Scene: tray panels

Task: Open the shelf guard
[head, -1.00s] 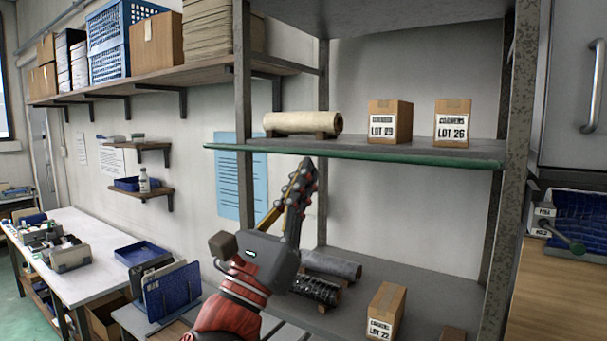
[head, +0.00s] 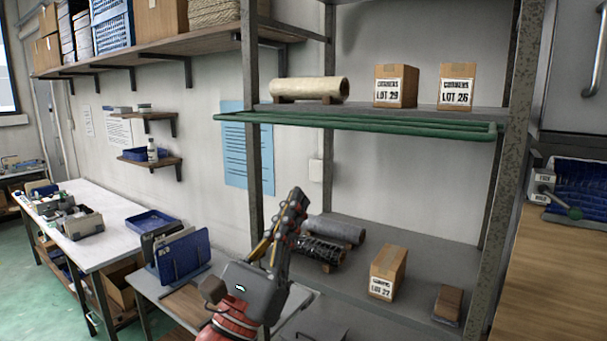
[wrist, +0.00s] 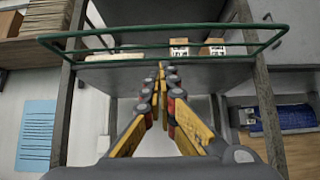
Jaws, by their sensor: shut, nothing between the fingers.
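The shelf guard is a green bar frame (head: 360,123) along the front of the upper shelf (head: 440,111). In the head view it shows nearly edge-on, as a narrow loop about level with the shelf. In the wrist view the guard (wrist: 160,32) is a wide four-sided loop above the fingertips, sticking out from the shelf front. My gripper (head: 298,196) is below the guard in the head view, pointing up, apart from it. Its fingers (wrist: 162,68) are shut and empty.
A beige roll (head: 315,89) and two boxes marked LOT 29 (head: 396,87) and LOT 26 (head: 457,88) stand on the upper shelf. Dark rolls (head: 335,231) and a LOT 27 box (head: 388,273) are on the lower shelf. Metal posts (head: 253,150) flank the shelves.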

